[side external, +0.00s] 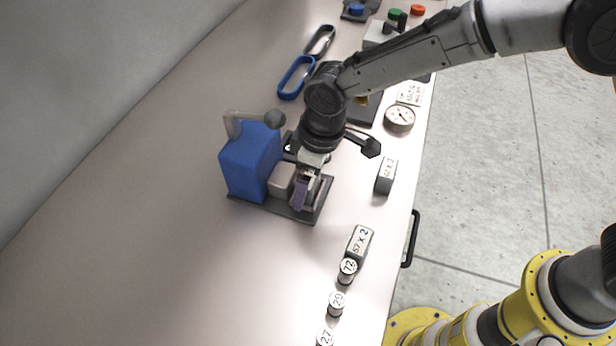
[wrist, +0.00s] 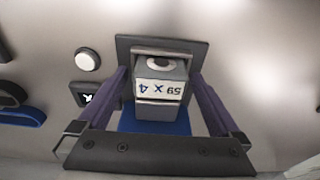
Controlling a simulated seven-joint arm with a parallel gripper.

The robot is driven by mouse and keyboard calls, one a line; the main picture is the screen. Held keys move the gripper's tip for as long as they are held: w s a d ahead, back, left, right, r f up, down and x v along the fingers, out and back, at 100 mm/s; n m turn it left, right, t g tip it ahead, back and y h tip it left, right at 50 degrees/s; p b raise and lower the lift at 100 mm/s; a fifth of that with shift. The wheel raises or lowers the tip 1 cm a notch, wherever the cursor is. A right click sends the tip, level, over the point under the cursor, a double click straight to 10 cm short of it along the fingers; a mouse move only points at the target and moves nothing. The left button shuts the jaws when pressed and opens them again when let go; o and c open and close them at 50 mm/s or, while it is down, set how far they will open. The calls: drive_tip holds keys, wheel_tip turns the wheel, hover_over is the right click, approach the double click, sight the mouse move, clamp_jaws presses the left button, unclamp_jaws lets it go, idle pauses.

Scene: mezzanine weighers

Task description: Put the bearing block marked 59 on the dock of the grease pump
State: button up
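The grease pump is a blue box (side external: 250,163) with a lever, with a dark base plate (side external: 296,213) reaching out at its right. The wrist view shows the dark plate (wrist: 123,46) and a strip of the blue body (wrist: 127,122). The bearing block marked 59 X 4 (wrist: 160,91), grey with a white label and a round hole in its top, stands over the plate beside the pump's grey part (wrist: 159,110). My gripper (wrist: 161,80) has its purple fingers either side of the block, with narrow gaps showing. In the side view my gripper (side external: 308,188) is low over the plate and mostly hides the block.
A block marked 57 X 2 (side external: 360,242) and another labelled block (side external: 386,176) stand to the right. Round pieces marked 72 (side external: 347,270), 29 (side external: 336,303) and 27 (side external: 325,338) line the front edge. A gauge (side external: 399,118) and a blue carabiner (side external: 296,77) lie farther back. The left bench is clear.

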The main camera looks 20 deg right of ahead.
sight(316, 181)
wheel_tip(316, 181, up, 12)
drive_tip(key=s+d, duration=0.1)
drive_tip(key=shift+s+d, duration=0.15)
idle(0.4)
drive_tip(key=shift+r, duration=0.2)
drive_tip(key=s+d+r+m+t, duration=0.15)
drive_tip(key=s+d+r, duration=0.25)
drive_tip(key=d, duration=0.6)
drive_tip(key=s+d+r+m+t, duration=0.1)
drive_tip(key=s+d+r+m, duration=0.3)
drive_tip(key=d, duration=0.7)
drive_tip(key=s+d+f+m+t+h, duration=0.1)
drive_tip(key=s+d+f+m+t, duration=0.1)
drive_tip(key=s+d, duration=0.7)
drive_tip(key=s+m, duration=0.1)
drive_tip(key=s, duration=0.3)
drive_tip(key=shift+d+f, duration=0.25)
drive_tip(key=shift+f, duration=0.05)
